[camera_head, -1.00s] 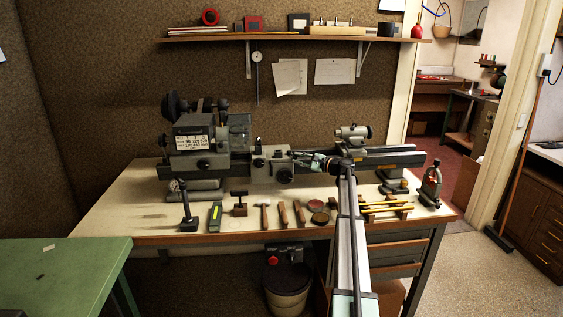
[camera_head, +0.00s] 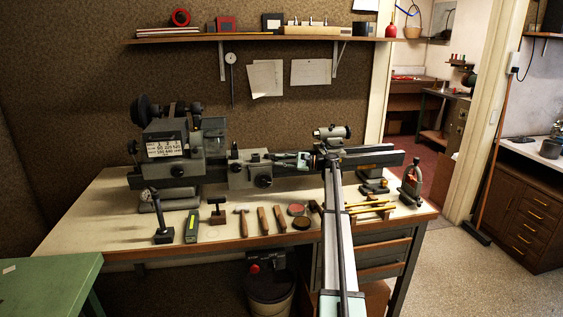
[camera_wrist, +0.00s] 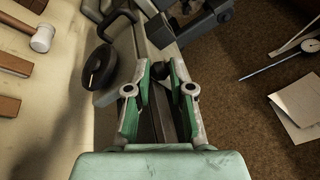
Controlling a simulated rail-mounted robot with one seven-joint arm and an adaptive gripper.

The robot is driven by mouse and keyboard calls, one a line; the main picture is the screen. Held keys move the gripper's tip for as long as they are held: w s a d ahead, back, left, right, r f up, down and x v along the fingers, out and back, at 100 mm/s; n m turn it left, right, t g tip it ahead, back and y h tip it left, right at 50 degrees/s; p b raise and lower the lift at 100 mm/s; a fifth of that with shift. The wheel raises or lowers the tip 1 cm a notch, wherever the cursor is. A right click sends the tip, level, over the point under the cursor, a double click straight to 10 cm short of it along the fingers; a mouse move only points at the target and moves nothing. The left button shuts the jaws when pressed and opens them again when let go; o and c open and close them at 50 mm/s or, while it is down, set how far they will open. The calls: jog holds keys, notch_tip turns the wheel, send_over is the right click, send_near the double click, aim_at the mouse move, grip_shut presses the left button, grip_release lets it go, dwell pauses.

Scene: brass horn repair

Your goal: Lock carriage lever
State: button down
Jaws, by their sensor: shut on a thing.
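The lathe carriage (camera_head: 240,178) is a grey block with small black knobs and a dark handwheel (camera_head: 263,182) on its front, on the lathe bed in the middle of the bench. My gripper (camera_head: 277,158) reaches in from the right, at the carriage's upper right edge. In the wrist view, my gripper (camera_wrist: 166,68) has its green-padded fingers on either side of a dark, narrow part that I take for the carriage lever (camera_wrist: 187,86). It is shut on this part; the fingers hide much of it, and its lock position cannot be told. The dark handwheel (camera_wrist: 98,67) shows beside the left finger.
The headstock (camera_head: 172,150) is left of the carriage, the tailstock (camera_head: 332,134) right. A hammer (camera_head: 242,222), wooden-handled tools and round tins lie along the bench front. A dial gauge (camera_head: 231,70) hangs on the wall. Floor is open at right.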

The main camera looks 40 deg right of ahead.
jog(key=c, duration=1)
grip_release()
jog(key=shift+w+a, duration=0.15)
jog(key=v, duration=1.2)
jog(key=shift+r, duration=0.1)
